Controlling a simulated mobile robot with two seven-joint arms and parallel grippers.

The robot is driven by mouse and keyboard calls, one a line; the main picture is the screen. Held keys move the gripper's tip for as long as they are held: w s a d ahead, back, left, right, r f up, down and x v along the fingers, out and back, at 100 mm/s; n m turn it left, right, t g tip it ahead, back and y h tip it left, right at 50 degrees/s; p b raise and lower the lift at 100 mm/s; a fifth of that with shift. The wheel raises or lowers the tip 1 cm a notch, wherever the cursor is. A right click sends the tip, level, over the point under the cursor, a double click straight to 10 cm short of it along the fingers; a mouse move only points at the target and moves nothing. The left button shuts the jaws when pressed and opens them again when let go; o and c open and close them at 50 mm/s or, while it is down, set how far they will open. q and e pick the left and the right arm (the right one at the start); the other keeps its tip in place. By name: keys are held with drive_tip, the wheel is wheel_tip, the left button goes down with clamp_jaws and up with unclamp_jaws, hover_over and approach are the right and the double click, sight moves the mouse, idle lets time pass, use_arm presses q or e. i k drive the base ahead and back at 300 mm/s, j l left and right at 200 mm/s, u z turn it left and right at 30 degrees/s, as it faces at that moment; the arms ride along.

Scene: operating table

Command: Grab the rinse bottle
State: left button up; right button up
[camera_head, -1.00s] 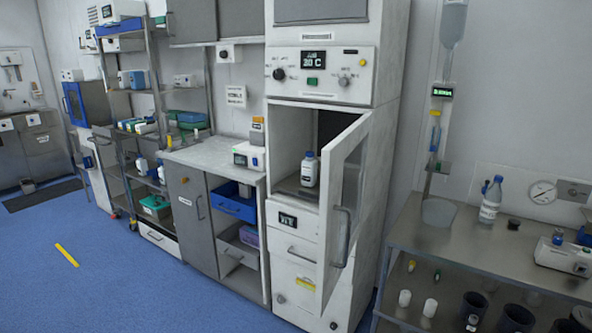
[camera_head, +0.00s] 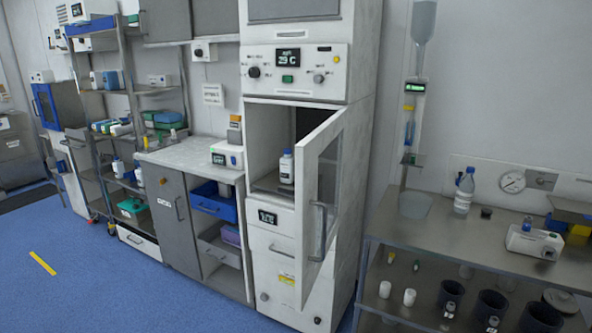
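A white bottle with a blue cap (camera_head: 286,168) stands upright inside the open compartment of the tall white cabinet (camera_head: 262,225). A clear bottle with a blue cap and a label (camera_head: 464,192) stands upright on the metal bench (camera_head: 430,235) at the right. I cannot tell from the labels which of the two is the rinse bottle. Neither of my grippers shows in the head view.
The cabinet's door (camera_head: 318,190) stands open toward me. A gauge (camera_head: 512,181), a small dark cup (camera_head: 486,212) and a white device (camera_head: 534,242) are near the clear bottle.

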sight(287, 162)
drive_tip(key=i+j+z, duration=0.15)
drive_tip(key=z, duration=0.35)
drive_tip(key=i+j+z, duration=0.2)
drive_tip(key=z, duration=0.25)
drive_tip(key=i+j+z, duration=0.1)
drive_tip(key=j+z, duration=0.15)
drive_tip(key=z, duration=0.25)
